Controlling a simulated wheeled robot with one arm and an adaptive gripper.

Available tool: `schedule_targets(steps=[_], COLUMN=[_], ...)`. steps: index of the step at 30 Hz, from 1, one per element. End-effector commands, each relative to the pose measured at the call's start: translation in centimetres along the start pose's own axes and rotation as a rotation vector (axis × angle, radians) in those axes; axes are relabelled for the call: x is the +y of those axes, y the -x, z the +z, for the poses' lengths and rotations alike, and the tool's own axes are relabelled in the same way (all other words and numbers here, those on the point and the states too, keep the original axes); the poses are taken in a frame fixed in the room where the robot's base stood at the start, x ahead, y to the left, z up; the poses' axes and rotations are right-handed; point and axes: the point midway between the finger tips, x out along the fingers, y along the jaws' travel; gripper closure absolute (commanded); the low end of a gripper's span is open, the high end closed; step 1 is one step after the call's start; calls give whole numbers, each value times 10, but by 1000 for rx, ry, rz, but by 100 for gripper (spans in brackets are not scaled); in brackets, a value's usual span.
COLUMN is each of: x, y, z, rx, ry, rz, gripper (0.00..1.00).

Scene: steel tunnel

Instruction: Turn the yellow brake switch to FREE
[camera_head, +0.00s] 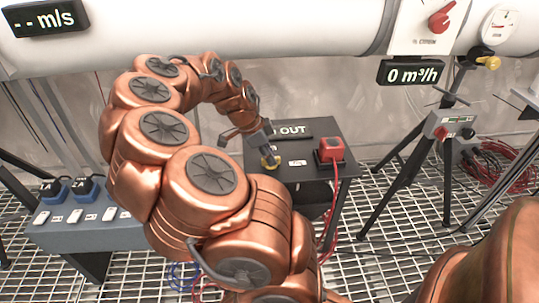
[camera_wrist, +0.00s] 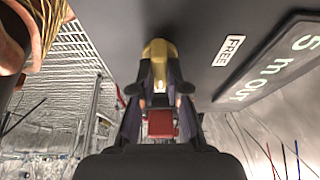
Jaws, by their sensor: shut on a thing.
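The yellow brake switch (camera_head: 270,162) sits on top of a dark box on legs, and my gripper (camera_head: 266,152) is down on it from above. In the wrist view the yellow switch (camera_wrist: 158,50) lies between the fingertips of my gripper (camera_wrist: 158,88), which are shut on it. A white FREE label (camera_wrist: 229,50) is on the dark panel (camera_wrist: 205,25), to the right of the switch in the wrist view. A small white label (camera_head: 297,162) lies right of the switch in the head view; its text is too small to read. The fingers partly hide the switch, so its pointing direction is unclear.
A red plug (camera_head: 331,149) with a red cable stands at the box's right side. A "5 m OUT" display (camera_wrist: 275,62) is beside the FREE label. A tripod with a grey box (camera_head: 450,125) stands right, and a grey box with blue connectors (camera_head: 85,190) is left.

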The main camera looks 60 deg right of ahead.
Motion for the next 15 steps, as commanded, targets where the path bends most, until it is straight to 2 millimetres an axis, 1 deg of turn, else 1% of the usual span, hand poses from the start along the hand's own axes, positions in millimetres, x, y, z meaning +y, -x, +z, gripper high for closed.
schedule_targets(steps=[8,15], x=[1,4], y=[2,2], z=[1,0], rx=[-4,-6], ry=[141,336], rz=[-57,-133], gripper=[100,100])
